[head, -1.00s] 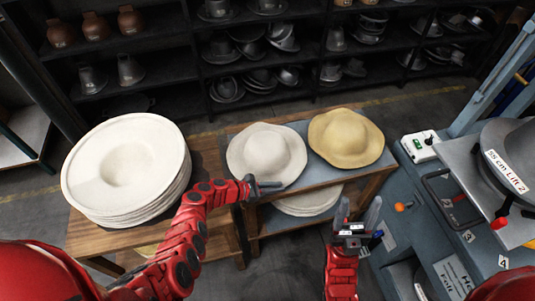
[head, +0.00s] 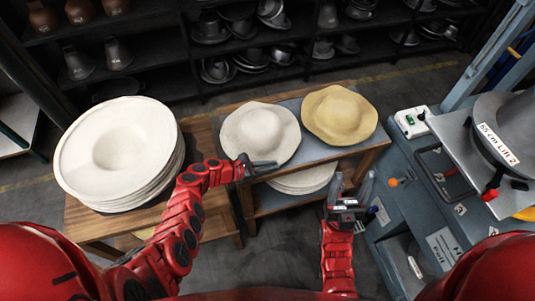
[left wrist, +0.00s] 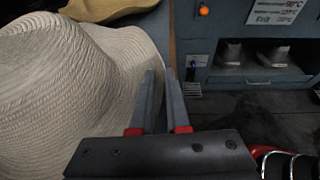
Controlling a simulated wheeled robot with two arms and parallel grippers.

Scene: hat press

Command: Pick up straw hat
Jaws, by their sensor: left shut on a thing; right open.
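A whitish woven straw hat (head: 260,132) with a wavy brim lies on the grey top of a low wooden table. It also fills the left of the left wrist view (left wrist: 65,85). My left gripper (head: 264,167) is at the hat's near brim edge and is shut on the brim, with its two fingers (left wrist: 165,95) close together. A tan-yellow hat (head: 340,115) lies to the right of the whitish hat on the same table. My right gripper (head: 351,190) is open and empty, in front of the table, with its fingers pointing up.
A stack of wide cream hat blanks (head: 118,150) stands on a wooden table at left. More pale blanks (head: 302,180) lie on the lower shelf. A blue-grey press machine (head: 440,190) stands at right. Dark shelves with metal forms line the back.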

